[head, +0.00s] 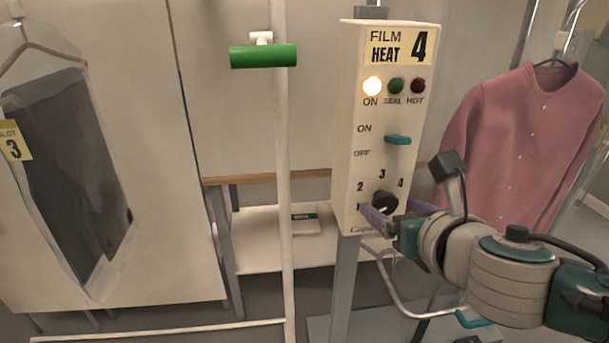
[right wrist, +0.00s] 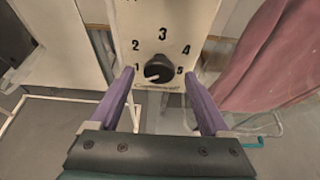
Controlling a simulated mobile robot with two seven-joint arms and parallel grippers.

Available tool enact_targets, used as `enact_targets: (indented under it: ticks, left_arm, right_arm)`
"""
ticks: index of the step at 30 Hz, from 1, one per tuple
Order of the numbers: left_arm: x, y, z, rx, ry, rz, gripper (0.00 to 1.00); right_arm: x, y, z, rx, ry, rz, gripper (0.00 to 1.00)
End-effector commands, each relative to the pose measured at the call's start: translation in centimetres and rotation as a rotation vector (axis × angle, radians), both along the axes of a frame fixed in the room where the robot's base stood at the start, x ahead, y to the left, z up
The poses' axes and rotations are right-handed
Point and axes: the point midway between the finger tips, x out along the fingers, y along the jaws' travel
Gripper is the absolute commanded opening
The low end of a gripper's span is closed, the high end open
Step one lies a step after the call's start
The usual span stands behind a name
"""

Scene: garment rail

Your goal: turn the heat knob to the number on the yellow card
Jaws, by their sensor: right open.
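The yellow card (head: 398,46) at the top of the cream control box (head: 349,125) reads "FILM HEAT 4". The black heat knob (head: 384,202) sits low on the box front, with numbers 1 to 5 around it. In the right wrist view the knob (right wrist: 158,69) shows a white mark pointing to the lower left, near the 1. My right gripper (head: 390,212) is open in front of the knob. In the right wrist view its purple fingers (right wrist: 158,74) stand either side of the knob, with gaps visible. Contact is not visible. My left gripper is not in view.
Above the knob are a teal ON/OFF lever (head: 398,140) and three lamps; the ON lamp (head: 372,86) glows. A pink cardigan (head: 530,140) hangs at right. A white post (head: 283,160) with a green handle (head: 263,56) stands left of the box. A bagged dark garment (head: 65,150) hangs far left.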

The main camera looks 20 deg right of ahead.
Motion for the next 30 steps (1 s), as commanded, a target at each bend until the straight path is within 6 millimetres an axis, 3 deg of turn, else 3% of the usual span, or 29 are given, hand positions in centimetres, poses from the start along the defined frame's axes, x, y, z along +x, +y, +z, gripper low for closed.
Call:
enact_targets:
  ticks: [5,14,30]
  left_arm:
    - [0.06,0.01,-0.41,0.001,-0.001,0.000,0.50]
    - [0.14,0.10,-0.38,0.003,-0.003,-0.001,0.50]
    - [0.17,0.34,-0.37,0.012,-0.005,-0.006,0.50]
  right_arm:
    - [1.30,-0.32,-0.62,0.001,0.000,-0.001,0.81]
    - [1.48,-0.33,-0.66,0.002,0.001,-0.001,0.81]
    - [1.44,-0.34,-0.66,0.001,0.001,0.000,0.21]
